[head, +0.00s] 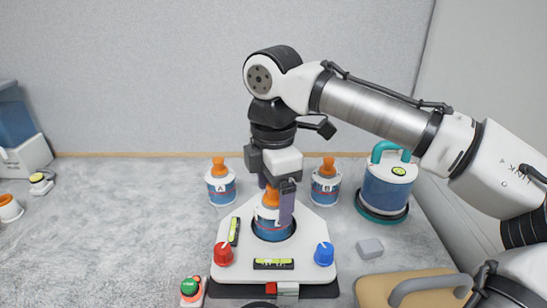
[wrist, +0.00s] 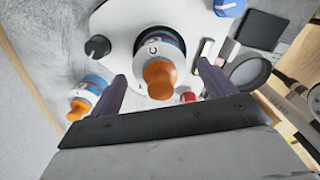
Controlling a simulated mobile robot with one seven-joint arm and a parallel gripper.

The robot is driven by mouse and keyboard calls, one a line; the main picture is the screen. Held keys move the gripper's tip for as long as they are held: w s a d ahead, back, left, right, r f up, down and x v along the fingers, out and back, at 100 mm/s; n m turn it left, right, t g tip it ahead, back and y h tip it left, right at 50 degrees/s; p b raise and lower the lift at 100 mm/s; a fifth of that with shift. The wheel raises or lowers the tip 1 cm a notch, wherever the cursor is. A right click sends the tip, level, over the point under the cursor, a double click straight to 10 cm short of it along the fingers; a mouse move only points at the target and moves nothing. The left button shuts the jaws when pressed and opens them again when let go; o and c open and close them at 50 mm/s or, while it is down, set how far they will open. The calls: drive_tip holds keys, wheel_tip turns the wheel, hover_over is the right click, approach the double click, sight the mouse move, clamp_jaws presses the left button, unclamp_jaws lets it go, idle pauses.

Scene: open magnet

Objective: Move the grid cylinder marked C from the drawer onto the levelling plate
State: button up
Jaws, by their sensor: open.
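The grid cylinder C (head: 272,230), blue and white with an orange knob, stands upright on the white triangular levelling plate (head: 296,241), within a dark round ring. Its letter C and knob show in the wrist view (wrist: 161,78). My gripper (head: 276,203) is open and points down, its purple fingers on either side of the knob with gaps visible in the wrist view (wrist: 163,72). The plate carries a red knob (head: 223,254), a blue knob (head: 324,254) and two yellow-green bubble levels (head: 273,264). I cannot clearly make out the drawer.
Cylinder A (head: 221,186) stands behind the plate at left, cylinder B (head: 325,187) behind it at right. A blue canister with a teal handle (head: 386,187) stands farther right. A grey block (head: 369,248) and tan case (head: 400,285) are at front right, a green-button box (head: 191,291) at front left.

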wheel_tip(320, 180, up, 9)
idle(0.4)
